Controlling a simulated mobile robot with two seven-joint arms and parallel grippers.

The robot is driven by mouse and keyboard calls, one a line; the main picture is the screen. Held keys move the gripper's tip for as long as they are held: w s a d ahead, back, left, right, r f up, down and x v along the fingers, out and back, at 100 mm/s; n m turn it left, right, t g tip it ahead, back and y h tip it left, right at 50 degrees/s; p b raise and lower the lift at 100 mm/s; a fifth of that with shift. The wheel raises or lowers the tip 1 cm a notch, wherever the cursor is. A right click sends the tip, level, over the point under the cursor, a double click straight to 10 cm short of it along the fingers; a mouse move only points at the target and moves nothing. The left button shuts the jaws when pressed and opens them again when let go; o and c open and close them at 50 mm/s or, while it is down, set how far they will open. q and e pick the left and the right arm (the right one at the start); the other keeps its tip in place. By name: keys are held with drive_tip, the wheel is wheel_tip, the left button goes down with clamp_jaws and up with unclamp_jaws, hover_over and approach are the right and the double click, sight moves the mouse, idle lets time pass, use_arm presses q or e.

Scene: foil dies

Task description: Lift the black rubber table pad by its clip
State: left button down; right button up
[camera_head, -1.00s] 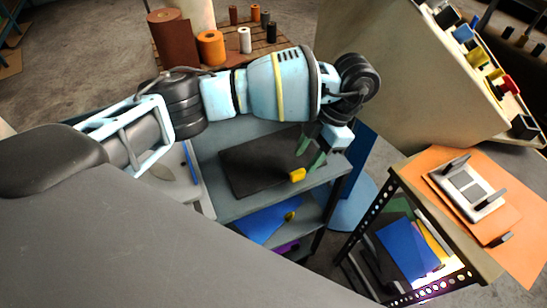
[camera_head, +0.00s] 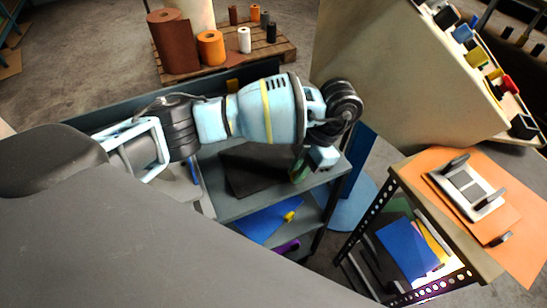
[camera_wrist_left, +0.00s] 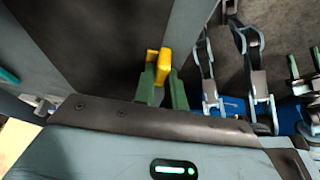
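The black rubber table pad (camera_head: 250,170) lies on the upper shelf of a grey cart, partly hidden behind my left arm. It fills much of the upper left in the left wrist view (camera_wrist_left: 95,40). Its yellow clip (camera_wrist_left: 160,66) is at the pad's edge, between the green fingers of my left gripper (camera_wrist_left: 161,82). The fingers look closed against the clip's sides. In the head view my left gripper (camera_head: 299,171) points down at the pad's right end and hides the clip. My right gripper is not seen.
The cart's shelf (camera_head: 235,208) has a raised back edge. Below lies a blue sheet (camera_head: 262,222) with its own yellow clip (camera_head: 290,216). An orange-topped table (camera_head: 480,215) with a white handled frame stands at right. A tilted beige panel (camera_head: 410,80) rises behind.

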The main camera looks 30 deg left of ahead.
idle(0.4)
use_arm(q)
drive_tip(key=shift+r, duration=0.5)
wheel_tip(320, 180, up, 3)
drive_tip(key=shift+d, duration=0.1)
drive_tip(key=s+d+r, duration=0.1)
drive_tip(key=s+d, duration=0.9)
drive_tip(key=d, duration=0.2)
drive_tip(key=shift+d, duration=0.2)
